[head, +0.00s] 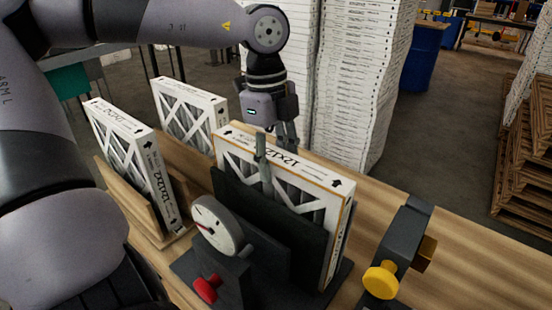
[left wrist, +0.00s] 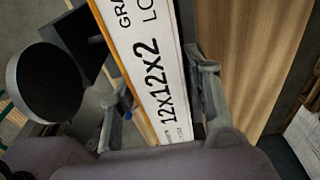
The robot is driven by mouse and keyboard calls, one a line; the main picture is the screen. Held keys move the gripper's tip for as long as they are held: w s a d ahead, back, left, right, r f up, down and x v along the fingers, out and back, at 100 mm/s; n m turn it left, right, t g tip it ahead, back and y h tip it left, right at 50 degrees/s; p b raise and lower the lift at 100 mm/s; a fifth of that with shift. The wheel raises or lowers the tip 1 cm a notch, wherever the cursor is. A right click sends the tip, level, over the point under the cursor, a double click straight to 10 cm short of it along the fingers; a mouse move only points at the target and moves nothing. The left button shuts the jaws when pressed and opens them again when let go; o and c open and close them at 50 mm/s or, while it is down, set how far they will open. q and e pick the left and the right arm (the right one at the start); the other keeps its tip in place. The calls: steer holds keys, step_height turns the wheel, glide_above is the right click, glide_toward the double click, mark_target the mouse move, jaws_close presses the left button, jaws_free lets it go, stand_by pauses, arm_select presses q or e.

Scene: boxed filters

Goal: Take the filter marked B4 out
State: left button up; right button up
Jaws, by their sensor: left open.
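A white-framed filter (head: 330,205) with a pleated mesh face, an orange edge line and "12x12" print stands upright in a black holder (head: 300,255). My left gripper (head: 277,165) points down over its top edge, open, with one finger in front of the frame and the other behind. The left wrist view shows the filter's top edge (left wrist: 153,70), printed "12x12x2", between the two spread fingers (left wrist: 160,85). Two more such filters stand to the left, one in a wooden rack (head: 150,155) and one behind it (head: 190,112). I cannot read a B4 mark on any filter. My right gripper is not in view.
A round dial gauge (head: 221,226) and a red knob (head: 207,288) are on the front of the black holder. A dark device with yellow knobs (head: 383,280) stands at right on the wooden table (head: 470,265). Tall white stacks (head: 355,80) rise behind.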

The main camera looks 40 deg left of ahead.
arm_select(q)
steer(key=shift+r+p, duration=2.05)
steer(key=shift+r, duration=1.45)
steer(key=shift+o, duration=0.2)
steer(key=o, duration=0.5)
steer(key=shift+r, duration=0.1)
step_height(320, 180, up, 12)
steer(key=a, duration=0.1)
steer(key=shift+a, duration=0.2)
steer(key=shift+s+f, duration=0.1)
steer(key=shift+f, duration=0.1)
